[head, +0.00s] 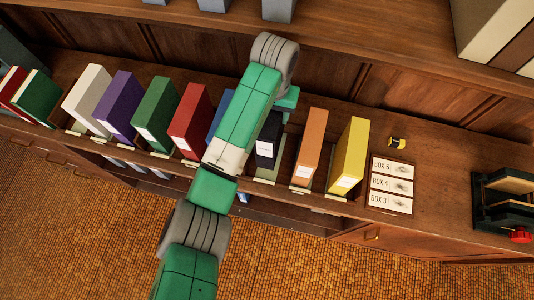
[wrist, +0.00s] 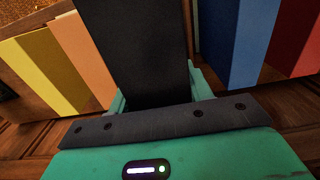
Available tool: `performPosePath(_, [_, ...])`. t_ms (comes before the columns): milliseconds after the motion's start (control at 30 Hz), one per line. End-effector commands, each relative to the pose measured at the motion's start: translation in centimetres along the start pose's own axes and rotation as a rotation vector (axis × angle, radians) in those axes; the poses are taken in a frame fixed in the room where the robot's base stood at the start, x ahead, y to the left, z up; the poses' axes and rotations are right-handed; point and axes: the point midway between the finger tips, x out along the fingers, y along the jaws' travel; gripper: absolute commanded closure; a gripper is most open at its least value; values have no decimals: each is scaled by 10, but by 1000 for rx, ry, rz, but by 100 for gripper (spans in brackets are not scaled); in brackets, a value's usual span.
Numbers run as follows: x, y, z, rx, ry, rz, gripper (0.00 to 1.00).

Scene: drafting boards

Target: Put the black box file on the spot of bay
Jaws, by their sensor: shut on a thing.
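The black box file (head: 267,142) is upright in the head view, in the row between the blue file and the orange file. My gripper (wrist: 156,95) is shut on it, one finger on each side, and the file also fills the middle of the wrist view (wrist: 135,45). In the head view my arm hides the file's upper part and most of my gripper. A pale green bay floor (head: 271,172) shows just below and beside the file's front. I cannot tell whether the file rests on it or hangs slightly above it.
Orange (head: 310,145) and yellow (head: 350,155) files stand right of the bay; blue (head: 220,108), red (head: 190,120), green (head: 155,112), purple (head: 118,105) and white (head: 87,95) files stand left.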

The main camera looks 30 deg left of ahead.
Motion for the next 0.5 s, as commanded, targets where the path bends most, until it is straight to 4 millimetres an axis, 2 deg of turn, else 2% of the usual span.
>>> performPosePath(100, [5,0,0,-1,0,0,100])
performPosePath(333, [49,-1,0,-1,0,-1,100])
performPosePath(500, [61,0,-1,0,2,0,100])
